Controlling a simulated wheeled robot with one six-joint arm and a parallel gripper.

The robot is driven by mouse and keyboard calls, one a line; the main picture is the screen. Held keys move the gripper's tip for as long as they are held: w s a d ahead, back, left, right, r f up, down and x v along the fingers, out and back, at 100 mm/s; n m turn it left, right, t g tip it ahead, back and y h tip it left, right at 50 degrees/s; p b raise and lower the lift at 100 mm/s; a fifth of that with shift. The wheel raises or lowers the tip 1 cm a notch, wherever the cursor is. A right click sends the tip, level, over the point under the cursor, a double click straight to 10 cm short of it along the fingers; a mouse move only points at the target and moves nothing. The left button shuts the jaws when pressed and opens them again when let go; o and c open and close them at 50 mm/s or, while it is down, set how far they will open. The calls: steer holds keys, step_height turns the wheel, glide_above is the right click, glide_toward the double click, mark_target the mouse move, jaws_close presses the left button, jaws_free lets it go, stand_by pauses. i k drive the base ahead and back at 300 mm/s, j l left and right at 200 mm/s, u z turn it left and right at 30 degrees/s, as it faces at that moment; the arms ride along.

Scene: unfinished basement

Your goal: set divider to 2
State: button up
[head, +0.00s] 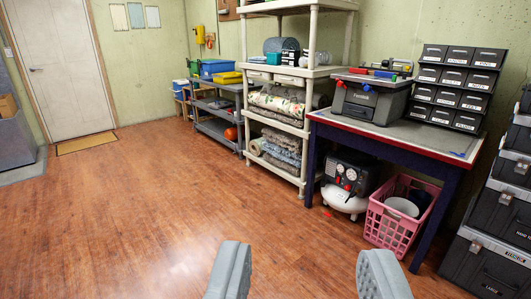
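I cannot make out anything that is clearly a divider or a setting marked 2. My gripper (306,268) is open and empty at the bottom of the head view, its two grey fingers wide apart above the wooden floor. It is well short of the furniture. A grey tool case (369,103) with coloured items on top stands on the workbench (395,133) at the right. A black rack of labelled small bins (455,88) stands beside it, towards the back right; its labels are too small to read.
A compressor (347,183) and a pink basket (391,222) sit under the workbench. Black stacked cases (490,240) stand at the right edge. A beige shelf (279,124) and grey shelf (216,130) line the wall. The wooden floor (150,210) towards the door (66,68) is clear.

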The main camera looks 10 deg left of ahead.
mark_target(230, 78)
steer(key=i+j+u, duration=0.35)
steer(key=i, duration=0.55)
steer(key=i+u, duration=0.35)
steer(key=i, duration=2.4)
steer(key=i+j+z, duration=0.2)
steer(key=i, duration=0.25)
steer(key=i+z, duration=0.25)
steer(key=i, duration=0.25)
steer(key=i+j+z, duration=0.2)
steer(key=i, duration=0.2)
